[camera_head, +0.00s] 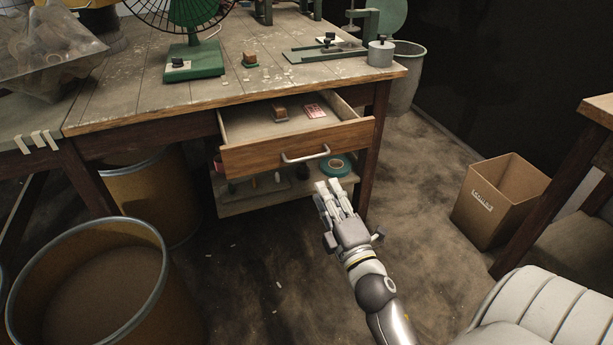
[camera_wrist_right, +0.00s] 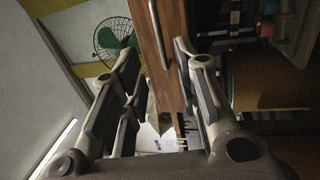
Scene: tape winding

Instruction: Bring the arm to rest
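My right gripper (camera_head: 328,186) is held in the air just in front of the workbench, below and right of the open drawer's handle (camera_head: 305,155). In the right wrist view my right gripper (camera_wrist_right: 157,55) shows its fingers apart, with nothing between them. The wooden drawer (camera_head: 260,155) is pulled out; a small brown block (camera_head: 280,114) and a red-and-white card (camera_head: 315,111) lie in it. My left gripper is not in view.
A teal tape roll (camera_head: 335,166) lies on the shelf under the drawer. Barrels (camera_head: 85,285) stand at left, a cardboard box (camera_head: 498,205) at right. The workbench (camera_head: 120,100) holds a green-based fan (camera_head: 193,62).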

